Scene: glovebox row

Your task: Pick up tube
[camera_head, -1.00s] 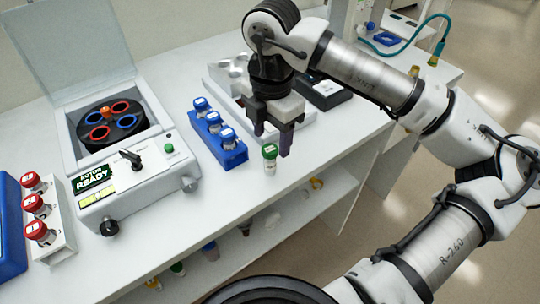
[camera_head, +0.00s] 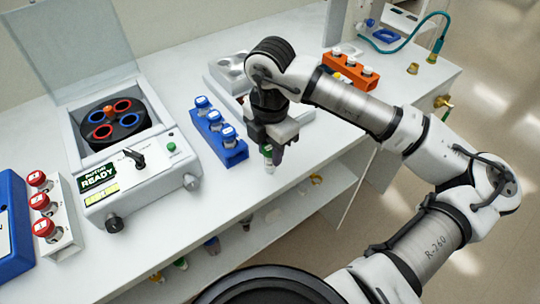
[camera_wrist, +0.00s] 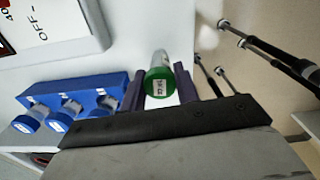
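The tube is a small clear vial with a green cap. In the head view the tube (camera_head: 269,167) stands near the front edge of the white bench, partly hidden by my gripper (camera_head: 274,158). In the wrist view the green-capped tube (camera_wrist: 160,82) sits between the two dark fingers of my gripper (camera_wrist: 162,92). A gap shows on each side of the cap, so the fingers are open around the tube and do not visibly touch it.
A blue rack (camera_head: 218,142) with several blue-capped tubes is just left of my gripper. A centrifuge (camera_head: 135,165) with open lid stands further left, beside a white rack (camera_head: 67,228) of red-capped tubes. An orange rack (camera_head: 349,72) stands at the back right.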

